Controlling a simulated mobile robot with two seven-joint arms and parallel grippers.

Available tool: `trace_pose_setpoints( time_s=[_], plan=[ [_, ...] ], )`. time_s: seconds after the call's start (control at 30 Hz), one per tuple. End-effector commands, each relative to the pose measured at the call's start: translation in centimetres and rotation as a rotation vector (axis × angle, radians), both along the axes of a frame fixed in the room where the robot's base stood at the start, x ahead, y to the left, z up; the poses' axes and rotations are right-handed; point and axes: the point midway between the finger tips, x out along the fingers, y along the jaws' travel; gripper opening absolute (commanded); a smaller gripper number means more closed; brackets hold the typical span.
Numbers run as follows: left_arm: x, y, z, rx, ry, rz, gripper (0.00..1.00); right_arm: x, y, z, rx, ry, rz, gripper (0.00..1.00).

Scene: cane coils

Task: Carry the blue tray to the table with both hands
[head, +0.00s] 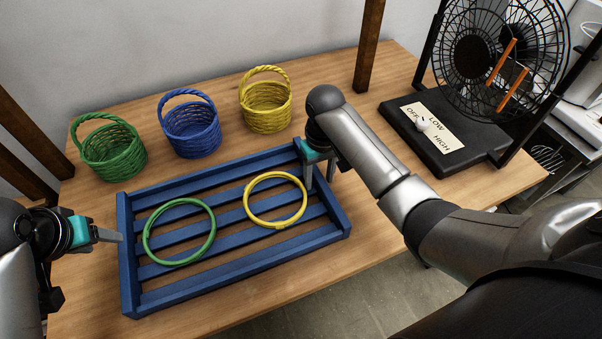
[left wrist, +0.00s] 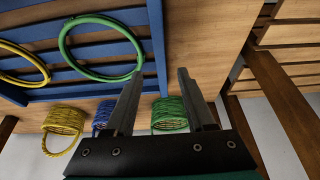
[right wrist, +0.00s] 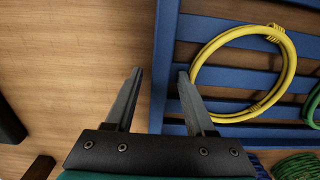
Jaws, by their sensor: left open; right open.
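The blue slatted tray (head: 230,271) lies on the wooden table (head: 80,315). On its slats lie a green ring (head: 148,245) at the left and a yellow ring (head: 249,212) at the right. My left gripper (head: 120,237) is open and empty beside the tray's left end wall. In the left wrist view that wall (left wrist: 160,45) shows near the fingertips. My right gripper (head: 320,180) is open at the tray's right end. In the right wrist view its fingers appear on either side of the end wall (right wrist: 163,70); I cannot tell if they touch it.
Green (head: 112,155), blue (head: 192,133) and yellow (head: 266,105) baskets stand behind the tray. A fan (head: 485,60) on a black base with a dial (head: 430,127) stands at the right. Wooden posts (head: 369,45) rise at the back.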

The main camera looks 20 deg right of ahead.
Motion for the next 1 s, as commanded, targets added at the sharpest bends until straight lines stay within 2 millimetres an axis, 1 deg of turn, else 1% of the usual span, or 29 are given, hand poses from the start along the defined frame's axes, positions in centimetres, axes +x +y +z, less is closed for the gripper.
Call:
trace_pose_setpoints(
  time_s=[0.03,0.1,0.23,0.33,0.47,0.67,0.93,1.0],
  plan=[
    [-0.1,0.0,0.7,-0.001,-0.004,0.000,0.55,0.0,0.0,0.0,0.000,0.000,0.000,0.55],
    [-0.4,0.0,1.2,0.000,-0.003,0.001,0.55,0.0,0.0,0.0,0.000,0.000,0.000,0.55],
    [-0.7,0.0,1.8,-0.001,-0.002,0.002,0.55,0.0,0.0,0.1,0.000,-0.001,0.000,0.55],
    [-0.7,0.0,1.9,-0.001,-0.001,0.002,0.55,0.1,0.0,0.8,0.000,-0.002,0.000,0.55],
    [-0.7,0.0,1.9,-0.001,-0.001,0.002,0.55,0.1,0.0,2.9,0.000,-0.006,0.001,0.55],
    [-0.7,0.0,1.9,0.000,-0.001,0.001,0.55,0.1,0.0,7.8,0.000,-0.008,0.002,0.55],
    [-0.7,0.0,1.9,0.000,-0.001,0.001,0.55,0.0,-0.2,9.8,-0.006,-0.002,0.001,0.55],
    [-0.7,0.0,1.9,0.000,-0.001,0.001,0.55,0.1,-0.1,10.7,-0.003,-0.006,0.001,0.55]
  ],
)
